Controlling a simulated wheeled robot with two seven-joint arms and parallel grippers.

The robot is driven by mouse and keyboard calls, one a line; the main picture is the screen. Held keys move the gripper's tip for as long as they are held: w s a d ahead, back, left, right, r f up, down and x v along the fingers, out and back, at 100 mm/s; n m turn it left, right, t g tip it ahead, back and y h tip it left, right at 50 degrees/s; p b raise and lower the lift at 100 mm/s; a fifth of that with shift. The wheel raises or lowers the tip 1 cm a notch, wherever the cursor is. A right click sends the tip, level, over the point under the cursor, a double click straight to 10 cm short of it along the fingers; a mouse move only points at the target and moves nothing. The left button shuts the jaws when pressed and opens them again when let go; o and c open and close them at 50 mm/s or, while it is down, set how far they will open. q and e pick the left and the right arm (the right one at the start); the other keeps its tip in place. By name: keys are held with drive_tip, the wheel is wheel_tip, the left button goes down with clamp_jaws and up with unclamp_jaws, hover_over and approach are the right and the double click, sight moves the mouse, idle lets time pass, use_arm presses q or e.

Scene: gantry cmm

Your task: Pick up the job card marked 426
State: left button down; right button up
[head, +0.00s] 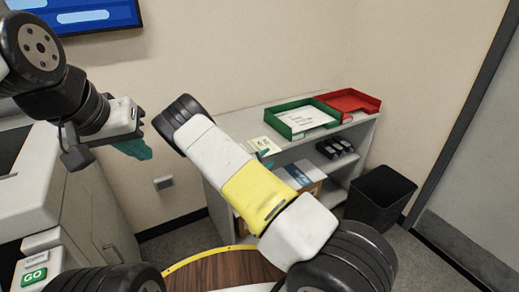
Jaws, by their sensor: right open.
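A white sheet or card with faint print (306,117) lies in the green tray (279,128) on top of the shelf unit. Small pale cards (264,145) stand near the shelf's front left, partly behind my right arm. I cannot read 426 on any of them. My left gripper (106,143) hangs at the left, well away from the shelf. A teal piece (133,149) shows at its tip; I cannot tell if it is held or behind. My right arm reaches across the middle, and its gripper does not show.
A red tray (350,102) stands beside the green one. A black bin (380,196) stands right of the shelf. A white machine with a GO label (34,275) is at left.

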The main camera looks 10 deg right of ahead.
sight(276, 151)
drive_tip(key=shift+x, duration=3.95)
drive_tip(key=shift+f, duration=0.1)
clamp_jaws()
